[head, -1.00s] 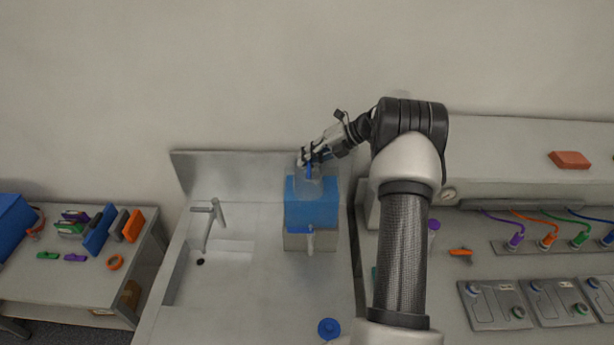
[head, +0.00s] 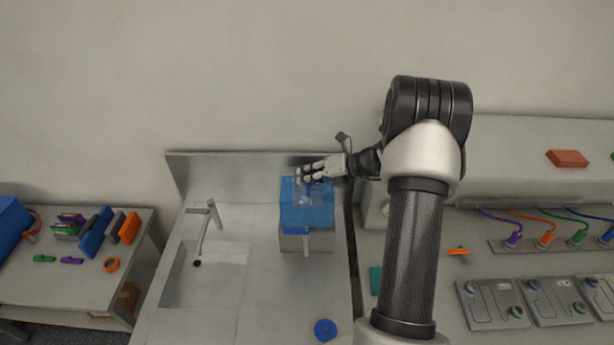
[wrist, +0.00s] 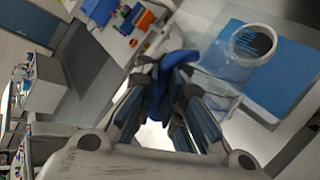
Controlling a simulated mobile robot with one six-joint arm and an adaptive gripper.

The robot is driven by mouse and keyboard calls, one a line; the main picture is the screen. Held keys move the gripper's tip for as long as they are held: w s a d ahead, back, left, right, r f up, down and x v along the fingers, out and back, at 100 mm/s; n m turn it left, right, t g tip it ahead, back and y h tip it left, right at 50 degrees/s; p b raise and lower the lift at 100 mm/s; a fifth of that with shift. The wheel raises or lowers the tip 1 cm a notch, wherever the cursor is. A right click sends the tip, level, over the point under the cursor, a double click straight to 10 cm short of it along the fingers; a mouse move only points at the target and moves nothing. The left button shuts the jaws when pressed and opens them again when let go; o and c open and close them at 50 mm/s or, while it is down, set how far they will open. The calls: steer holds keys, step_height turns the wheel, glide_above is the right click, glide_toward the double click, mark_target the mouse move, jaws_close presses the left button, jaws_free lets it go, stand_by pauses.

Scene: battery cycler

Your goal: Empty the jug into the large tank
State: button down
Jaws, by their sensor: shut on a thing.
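The large tank (head: 291,214) is a blue box on a grey-beige base with a front tap, standing on the counter right of the sink. The jug (head: 308,190) is clear and hard to make out over the tank's top. My gripper (head: 306,175) is shut on the jug's blue handle, which shows between the fingers in the wrist view (wrist: 172,72). There the jug's round mouth (wrist: 252,42) appears at upper right, against the tank's blue surface (wrist: 290,85). I cannot tell how much liquid is in the jug or whether any is flowing.
A sink (head: 210,275) with a faucet (head: 208,225) lies left of the tank. A round blue cap (head: 325,329) lies on the front counter. The right bench holds devices and coloured cables. A left table (head: 60,285) holds small tools. A backsplash stands behind the tank.

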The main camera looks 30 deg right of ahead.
mark_target(307, 190)
steer(key=shift+s+a+f+n+t, duration=0.1)
steer(key=shift+s+f+n+t, duration=0.1)
steer(key=shift+s+n+t, duration=0.15)
steer(key=shift+s+a+f+t+b, duration=0.15)
steer(key=shift+f+t+b, duration=0.1)
steer(key=shift+b, duration=0.2)
steer(key=s+f+n+t+b, duration=0.1)
steer(key=b, duration=0.5)
steer(key=shift+a+h, duration=0.15)
steer(key=shift+h, duration=0.25)
steer(key=b, duration=0.2)
steer(key=s+n+t+b, duration=0.1)
steer(key=b, duration=0.1)
steer(key=shift+a+f+b, duration=0.2)
steer(key=shift+a+b, duration=0.1)
steer(key=shift+a, duration=0.05)
steer(key=s+a+f+n+t+b, duration=0.1)
steer(key=f+b, duration=0.4)
steer(key=b, duration=0.8)
steer(key=s+a+f+n+t+b, duration=0.2)
steer(key=f+b, duration=0.4)
steer(key=b, duration=0.8)
steer(key=shift+s+f+n+t, duration=0.25)
steer(key=shift+s+n+t, duration=0.65)
steer(key=shift+s, duration=0.3)
steer(key=shift+r, duration=0.1)
